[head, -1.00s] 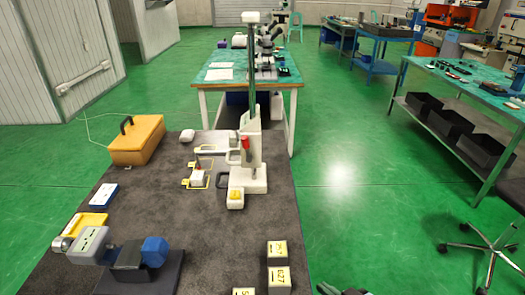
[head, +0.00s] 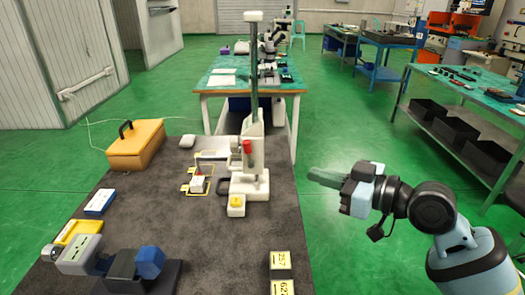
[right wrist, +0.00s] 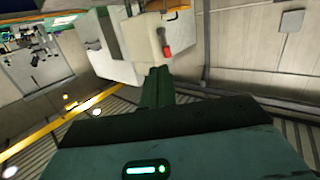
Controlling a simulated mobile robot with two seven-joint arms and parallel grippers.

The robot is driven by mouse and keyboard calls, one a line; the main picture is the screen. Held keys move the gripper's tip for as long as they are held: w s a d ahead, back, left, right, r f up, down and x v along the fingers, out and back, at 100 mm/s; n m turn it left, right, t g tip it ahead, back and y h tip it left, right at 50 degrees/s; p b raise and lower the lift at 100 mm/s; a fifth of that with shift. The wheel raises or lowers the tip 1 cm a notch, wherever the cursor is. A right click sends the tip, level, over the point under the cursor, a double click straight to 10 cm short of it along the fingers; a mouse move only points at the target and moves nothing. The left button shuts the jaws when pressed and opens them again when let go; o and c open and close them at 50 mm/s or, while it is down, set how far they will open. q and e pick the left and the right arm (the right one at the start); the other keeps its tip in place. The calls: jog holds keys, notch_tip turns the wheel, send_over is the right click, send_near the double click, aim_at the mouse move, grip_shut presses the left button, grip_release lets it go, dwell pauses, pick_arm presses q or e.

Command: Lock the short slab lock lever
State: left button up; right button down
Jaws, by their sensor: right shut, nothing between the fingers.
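The white measuring stand (head: 249,170) with a tall dark column stands at the right side of the dark mat. A short red lever (head: 247,147) shows on its front; I take it for the lock lever. Whether it is locked I cannot tell. My right gripper (head: 318,177) is shut and empty. It is in the air to the right of the stand, clear of the lever, with its fingers pointing left. In the tilted right wrist view, the red lever (right wrist: 168,51) shows just beyond the shut fingers (right wrist: 157,86). My left gripper is not in view.
The mat-covered table (head: 215,245) holds a yellow box (head: 136,147), a small white block (head: 197,184) under the stand's arm, labelled blocks (head: 280,259) and a blue-grey device (head: 120,262). Green floor lies open to the right of the table.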

aim_at(250, 148)
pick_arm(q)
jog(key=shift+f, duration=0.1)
pick_arm(e)
jog(key=shift+s+a+r+n+g+y, duration=0.15)
jog(key=shift+r+n+y, duration=0.1)
jog(key=shift+r, duration=0.55)
jog(key=shift+d+r+n+g+y, duration=0.15)
jog(key=shift+r+n, duration=0.1)
jog(key=shift+r, duration=0.55)
jog(key=shift+a, duration=0.15)
